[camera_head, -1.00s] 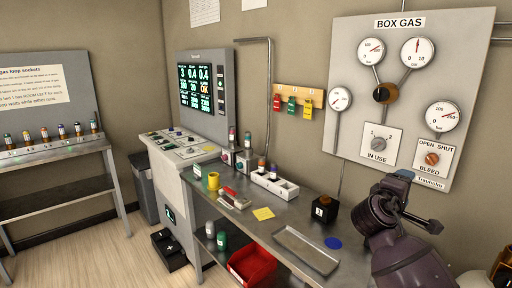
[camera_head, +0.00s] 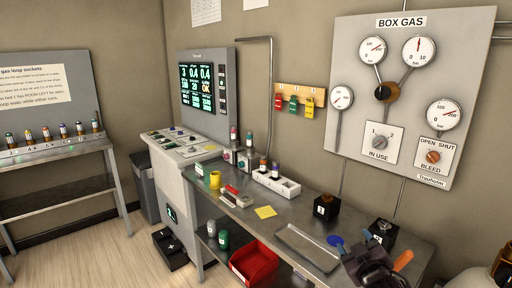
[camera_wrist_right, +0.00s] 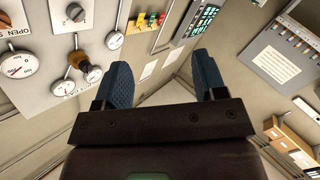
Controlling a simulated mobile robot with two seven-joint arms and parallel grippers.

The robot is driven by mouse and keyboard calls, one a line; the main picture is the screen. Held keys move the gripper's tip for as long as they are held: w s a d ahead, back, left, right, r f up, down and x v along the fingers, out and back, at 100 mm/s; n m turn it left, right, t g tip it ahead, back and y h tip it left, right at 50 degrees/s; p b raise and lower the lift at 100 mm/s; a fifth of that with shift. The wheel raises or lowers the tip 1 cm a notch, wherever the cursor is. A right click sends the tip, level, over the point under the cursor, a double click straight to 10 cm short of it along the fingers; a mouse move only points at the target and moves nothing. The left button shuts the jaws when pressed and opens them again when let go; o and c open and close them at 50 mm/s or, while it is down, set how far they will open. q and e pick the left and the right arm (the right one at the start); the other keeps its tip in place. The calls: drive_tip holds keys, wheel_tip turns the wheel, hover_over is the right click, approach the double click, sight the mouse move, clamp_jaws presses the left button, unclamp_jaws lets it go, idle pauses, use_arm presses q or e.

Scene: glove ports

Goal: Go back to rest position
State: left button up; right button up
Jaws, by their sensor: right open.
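My right gripper (camera_head: 354,244) is low at the right in the head view, over the front right part of the steel bench (camera_head: 300,216). Its dark body points toward the wall, and the blue fingers are partly hard to separate from a blue disc on the bench. In the right wrist view, the two blue fingers (camera_wrist_right: 164,82) stand wide apart with nothing between them. They face the wall with the gauges. My left gripper is not in the head view.
Near the right gripper are a metal tray (camera_head: 307,247), a black block (camera_head: 326,207), another dark block (camera_head: 383,232) and an orange object (camera_head: 402,260). The gas panel (camera_head: 470,60) is behind. A red bin (camera_head: 254,262) sits below.

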drive_tip(key=s+d+f+m+g, duration=0.3)
drive_tip(key=s+f+m+g, duration=0.2)
drive_tip(key=s+f, duration=1.9)
drive_tip(key=s, duration=0.4)
drive_tip(key=shift+s+f+m+b, duration=0.25)
drive_tip(key=shift+f+m+b, duration=0.05)
drive_tip(key=shift+f+m, duration=0.1)
